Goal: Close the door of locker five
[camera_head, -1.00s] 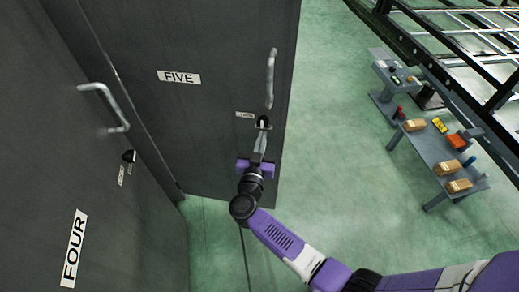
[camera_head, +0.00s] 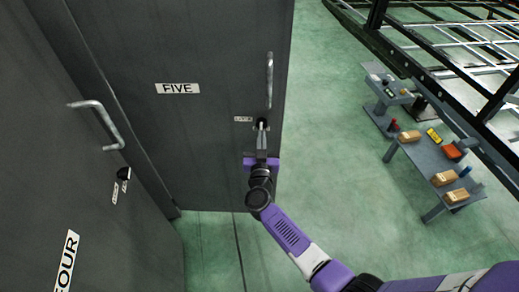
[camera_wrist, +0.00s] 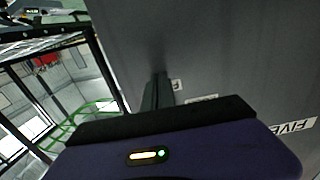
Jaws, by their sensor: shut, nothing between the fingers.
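The dark grey door of locker five (camera_head: 190,140) is in the upper left of the head view, with a white FIVE label and a metal bar handle (camera_head: 269,80) near its right edge. A black lock (camera_head: 262,122) is below the handle. My gripper (camera_head: 262,128) is shut and empty, its fingertips at the lock; whether they touch it I cannot tell. In the wrist view, the fingers (camera_wrist: 157,92) point at the grey door face (camera_wrist: 220,50), and the FIVE label shows at the right.
Locker four (camera_head: 75,150), with its own bar handle, stands at the left. A grey workbench (camera_head: 430,165) with boxes and small items and a dark metal chassis frame (camera_head: 440,45) are at the right. The green floor between is clear.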

